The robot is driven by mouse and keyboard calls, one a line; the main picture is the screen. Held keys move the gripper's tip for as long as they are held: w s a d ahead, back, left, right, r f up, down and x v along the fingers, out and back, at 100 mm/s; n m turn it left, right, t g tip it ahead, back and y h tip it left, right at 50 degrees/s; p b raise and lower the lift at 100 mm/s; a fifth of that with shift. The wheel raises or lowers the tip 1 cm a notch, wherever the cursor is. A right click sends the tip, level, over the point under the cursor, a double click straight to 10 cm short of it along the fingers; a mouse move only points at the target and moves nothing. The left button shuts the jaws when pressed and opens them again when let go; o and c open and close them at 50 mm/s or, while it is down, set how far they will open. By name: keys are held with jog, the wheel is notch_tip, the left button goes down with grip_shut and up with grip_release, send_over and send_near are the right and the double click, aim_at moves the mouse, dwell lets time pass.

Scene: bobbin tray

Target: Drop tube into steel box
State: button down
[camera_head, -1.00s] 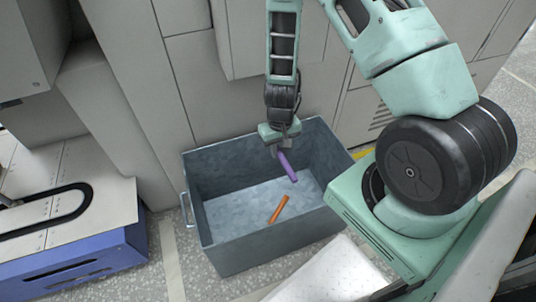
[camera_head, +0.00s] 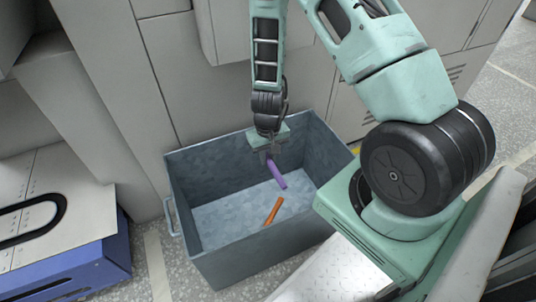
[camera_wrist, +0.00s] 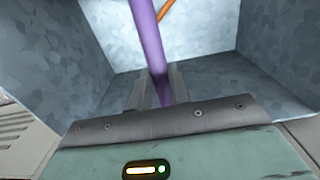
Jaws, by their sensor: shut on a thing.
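A purple tube (camera_head: 277,174) is held in my gripper (camera_head: 268,156), tilted, with its free end pointing down and right. In the wrist view the tube (camera_wrist: 150,45) stands between the two fingers of my gripper (camera_wrist: 158,85). The steel box (camera_head: 212,270) is an open grey metal bin on the floor. My gripper is over the box opening, near its back wall, and the tube appears within the rim above the box floor. An orange tube (camera_head: 273,212) lies on the box floor; part of it also shows in the wrist view (camera_wrist: 165,9).
A blue unit with a pale top (camera_head: 85,270) stands left of the box. Grey cabinets (camera_head: 110,90) rise behind it. The box has a handle (camera_head: 171,217) on its left side. Speckled floor shows between the box and the blue unit.

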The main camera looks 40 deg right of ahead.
aim_at(268, 157)
jog(key=shift+f, duration=0.1)
jog(key=c, duration=1.2)
grip_release()
notch_tip(268, 157, up, 17)
jog(key=p, duration=0.8)
jog(key=shift+r, duration=0.2)
